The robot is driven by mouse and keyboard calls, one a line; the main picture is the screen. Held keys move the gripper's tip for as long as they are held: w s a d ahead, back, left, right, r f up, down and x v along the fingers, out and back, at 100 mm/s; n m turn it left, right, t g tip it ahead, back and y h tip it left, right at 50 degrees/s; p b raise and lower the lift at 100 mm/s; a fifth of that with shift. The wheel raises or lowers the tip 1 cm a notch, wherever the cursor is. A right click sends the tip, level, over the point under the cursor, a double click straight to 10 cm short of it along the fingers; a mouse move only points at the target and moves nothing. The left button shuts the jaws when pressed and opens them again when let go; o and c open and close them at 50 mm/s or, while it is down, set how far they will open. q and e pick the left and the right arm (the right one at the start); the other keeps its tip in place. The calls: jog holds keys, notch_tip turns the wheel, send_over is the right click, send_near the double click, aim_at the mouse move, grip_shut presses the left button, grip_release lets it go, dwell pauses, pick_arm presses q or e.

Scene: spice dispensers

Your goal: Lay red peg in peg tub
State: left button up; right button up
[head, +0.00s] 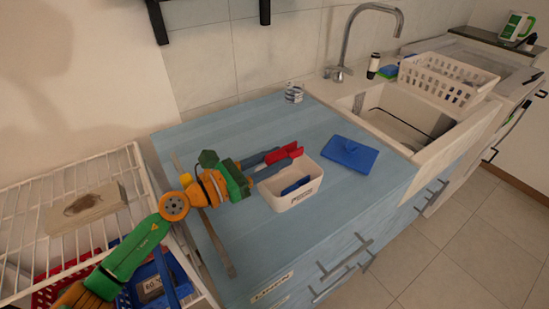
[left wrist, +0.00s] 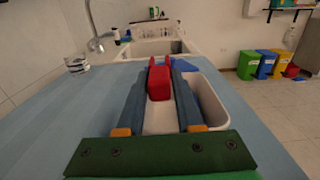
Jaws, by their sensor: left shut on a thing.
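The red peg (head: 284,152) is between the fingers of my left gripper (head: 277,161), which is shut on it. In the left wrist view the red peg (left wrist: 159,82) shows between the two dark blue fingers. The white peg tub (head: 294,200) stands on the blue counter, with a blue item (head: 296,186) inside. The gripper is at the tub's back left side, with one finger passing over the rim. The white tub (left wrist: 209,97) also shows beneath and right of the fingers in the left wrist view. My right gripper is not in view.
A blue flat item (head: 350,154) lies right of the tub. A striped cup (head: 294,92) stands at the back, near the sink (head: 395,112). A long thin utensil (head: 218,245) lies at the counter's left edge. A wire rack (head: 35,215) is at left. Counter behind the tub is clear.

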aim_at(275, 156)
pick_arm(q)
jog(key=o, duration=1.1)
jog(key=shift+c, duration=0.2)
jog(key=r+p, duration=0.2)
jog(key=r, duration=0.1)
jog(key=r+p, duration=0.1)
jog(key=r, duration=0.1)
jog(key=shift+s+p, duration=0.25)
jog(key=shift+p, duration=0.05)
jog(key=s+r+p, duration=0.8)
jog(key=s+p, duration=0.2)
jog(key=s, duration=0.3)
jog(key=shift+s+d, duration=0.3)
